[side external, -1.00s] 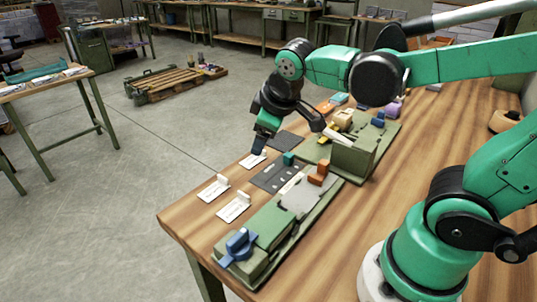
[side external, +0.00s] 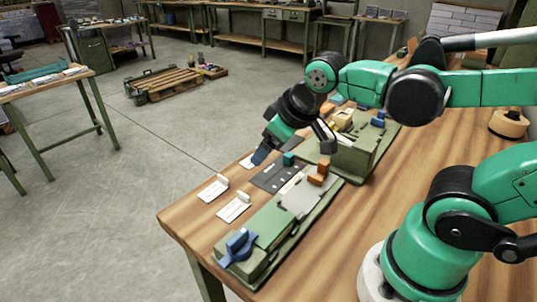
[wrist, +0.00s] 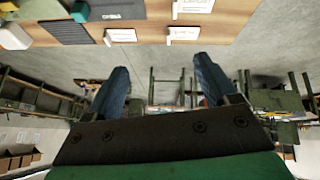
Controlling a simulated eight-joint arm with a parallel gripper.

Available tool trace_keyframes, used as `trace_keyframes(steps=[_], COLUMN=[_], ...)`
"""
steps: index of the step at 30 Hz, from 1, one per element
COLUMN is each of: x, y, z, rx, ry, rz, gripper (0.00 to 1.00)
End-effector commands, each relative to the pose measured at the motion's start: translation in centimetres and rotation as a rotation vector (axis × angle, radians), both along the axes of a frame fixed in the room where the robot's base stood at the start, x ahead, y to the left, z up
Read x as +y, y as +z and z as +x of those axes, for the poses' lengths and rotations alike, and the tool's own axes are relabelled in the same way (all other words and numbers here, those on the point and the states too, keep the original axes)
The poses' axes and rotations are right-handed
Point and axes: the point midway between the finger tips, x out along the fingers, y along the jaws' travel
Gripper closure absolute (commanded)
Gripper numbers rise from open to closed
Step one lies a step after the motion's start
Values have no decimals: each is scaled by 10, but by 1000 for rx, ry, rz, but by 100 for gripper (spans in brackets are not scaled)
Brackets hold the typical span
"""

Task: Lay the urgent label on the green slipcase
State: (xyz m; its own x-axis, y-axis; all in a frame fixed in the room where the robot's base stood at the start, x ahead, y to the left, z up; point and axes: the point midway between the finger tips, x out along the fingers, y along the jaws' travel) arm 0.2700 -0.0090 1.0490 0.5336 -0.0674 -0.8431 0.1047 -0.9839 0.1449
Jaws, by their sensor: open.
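Several small white labels with upright tabs lie near the table's left edge in the side view: one at the far left (side external: 213,190), one nearer the camera (side external: 233,209) and one partly behind my gripper (side external: 246,162). In the wrist view, labels (wrist: 121,36) (wrist: 184,34) show near the top. Their print is too small to read, so I cannot tell which is urgent. A green box-like piece (side external: 350,160) stands on the far green board, and a flat green piece (side external: 272,226) lies on the near one; I cannot tell which is the slipcase. My gripper (side external: 294,151) is open and empty above the table.
An orange block (side external: 319,173) and a blue knob-like piece (side external: 239,244) sit on the near board. The table's right side is mostly clear.

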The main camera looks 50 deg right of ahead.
Motion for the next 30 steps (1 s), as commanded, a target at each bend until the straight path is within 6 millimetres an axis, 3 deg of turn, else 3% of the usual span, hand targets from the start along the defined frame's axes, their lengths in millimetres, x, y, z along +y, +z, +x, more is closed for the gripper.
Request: trace_keyframes(steps=[8,18,24,30], x=[-32,-66,-77,-81], y=[0,-42,-84,-116], z=[59,127,145,144], rx=[260,705,1012,1246], ry=[319,660,807,886], rz=[-466,-945,-1136,-1224], gripper=[21,21,21,21])
